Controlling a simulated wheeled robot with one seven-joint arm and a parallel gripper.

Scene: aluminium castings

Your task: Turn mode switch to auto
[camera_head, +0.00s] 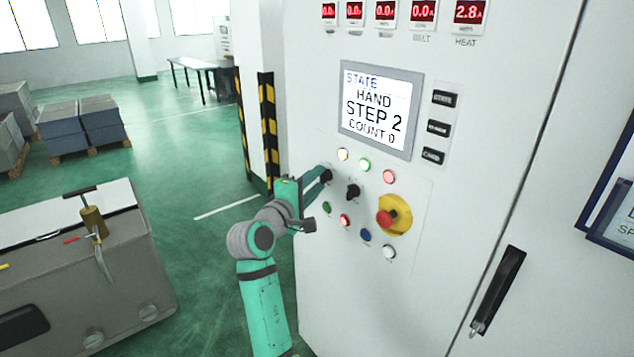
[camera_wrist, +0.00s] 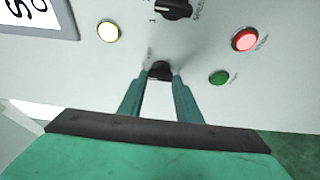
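The panel screen (camera_head: 375,108) on the white cabinet reads STATE, HAND, STEP 2, COUNT 0. A black rotary knob (camera_wrist: 160,70) sits between my fingertips in the wrist view. I take it as the mode switch; its label is too small to read. My gripper (camera_head: 318,178) reaches the panel from the left, and in the wrist view the fingers (camera_wrist: 161,76) flank the knob closely, with no clear gap. They partly hide the knob, so its pointer direction is unclear. A second black knob (camera_head: 352,191) is to the right, free; it also shows in the wrist view (camera_wrist: 175,8).
Lit lamps, including a red one (camera_head: 389,176), are above the knobs. A green button (camera_head: 326,207), a lit red button (camera_head: 344,220) and a yellow-backed emergency stop (camera_head: 387,217) are close below.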

